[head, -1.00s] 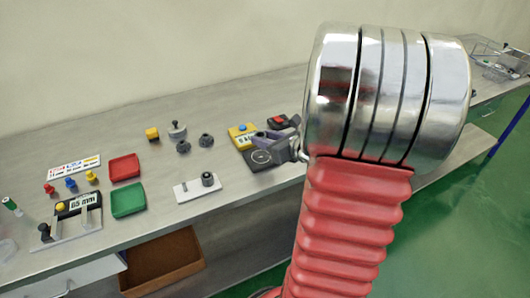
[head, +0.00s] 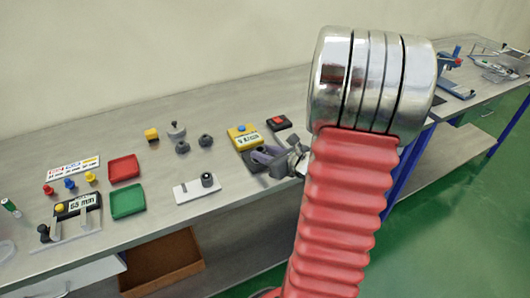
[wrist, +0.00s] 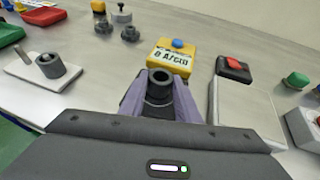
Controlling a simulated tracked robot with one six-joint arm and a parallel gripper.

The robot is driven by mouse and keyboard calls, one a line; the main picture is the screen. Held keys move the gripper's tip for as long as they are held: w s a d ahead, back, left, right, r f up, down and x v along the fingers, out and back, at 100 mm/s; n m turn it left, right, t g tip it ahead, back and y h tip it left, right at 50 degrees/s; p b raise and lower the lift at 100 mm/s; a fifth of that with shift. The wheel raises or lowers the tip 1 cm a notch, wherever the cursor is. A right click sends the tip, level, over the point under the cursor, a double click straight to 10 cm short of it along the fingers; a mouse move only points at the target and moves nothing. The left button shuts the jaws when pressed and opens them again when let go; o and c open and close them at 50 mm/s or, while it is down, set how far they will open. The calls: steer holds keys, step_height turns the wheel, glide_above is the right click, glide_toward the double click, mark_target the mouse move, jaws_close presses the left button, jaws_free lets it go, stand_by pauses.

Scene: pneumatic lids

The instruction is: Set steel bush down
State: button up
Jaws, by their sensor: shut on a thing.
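My gripper (wrist: 160,92), with purple fingers, is shut on a dark steel bush (wrist: 161,78), a short upright cylinder with a hole in its top. In the head view my gripper (head: 268,156) is over a dark square pad (head: 251,160) near the front edge of the bench, mostly covering it. The bush is hard to make out there. I cannot tell whether its underside touches anything. A yellow box (wrist: 172,60) with a blue button and a readout stands just beyond the bush; it also shows in the head view (head: 240,139).
A black box with a red button (wrist: 233,68) stands right of the yellow box. A white plate (wrist: 38,75) with a pin and a grey bush (wrist: 51,65) lies left. Dark knobs (wrist: 130,33) and red and green trays (head: 128,201) are farther left.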

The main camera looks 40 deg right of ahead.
steer(key=shift+f, duration=0.1)
steer(key=o, duration=1.1)
steer(key=shift+o, duration=0.2)
steer(key=shift+s+r, duration=0.2)
steer(key=shift+s, duration=0.05)
steer(key=v, duration=1.1)
steer(key=shift+s, duration=0.25)
